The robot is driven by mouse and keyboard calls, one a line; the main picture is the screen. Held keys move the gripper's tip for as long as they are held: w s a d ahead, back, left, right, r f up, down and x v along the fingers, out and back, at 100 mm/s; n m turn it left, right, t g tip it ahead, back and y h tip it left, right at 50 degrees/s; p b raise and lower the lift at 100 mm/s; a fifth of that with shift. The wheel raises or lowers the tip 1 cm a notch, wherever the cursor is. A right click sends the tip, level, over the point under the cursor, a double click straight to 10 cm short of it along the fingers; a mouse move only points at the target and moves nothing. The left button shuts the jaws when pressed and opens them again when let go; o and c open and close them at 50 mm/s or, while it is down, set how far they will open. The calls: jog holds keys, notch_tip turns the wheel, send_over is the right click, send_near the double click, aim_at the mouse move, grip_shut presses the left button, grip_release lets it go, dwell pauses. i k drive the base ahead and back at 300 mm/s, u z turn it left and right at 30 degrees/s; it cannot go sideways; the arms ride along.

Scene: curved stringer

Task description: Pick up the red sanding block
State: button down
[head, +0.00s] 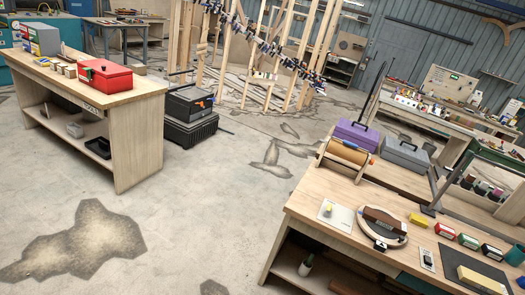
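A small red block (445,231) sits on top of the right workbench (318,207). It looks like the red sanding block, but it is too small to be sure. It is at the left end of a short row, with a green block (468,241) and a dark block (492,251) to its right. My gripper does not show in the head view.
A round wooden piece (383,227), a white pad (336,215) and a paper roll (346,153) share the right workbench. A red toolbox (104,75) stands on the left bench (140,97). Black cases (190,115) stand on the floor behind. The floor (200,215) between the benches is clear.

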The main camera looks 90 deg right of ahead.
aim_at(441, 231)
jog(key=z, duration=1.55)
jog(key=i, duration=0.15)
jog(key=z, duration=2.5)
jog(key=i, duration=1)
jog(key=u, duration=0.15)
jog(key=k, duration=0.85)
jog(key=z, duration=0.3)
jog(key=i, duration=0.2)
jog(key=u, duration=0.1)
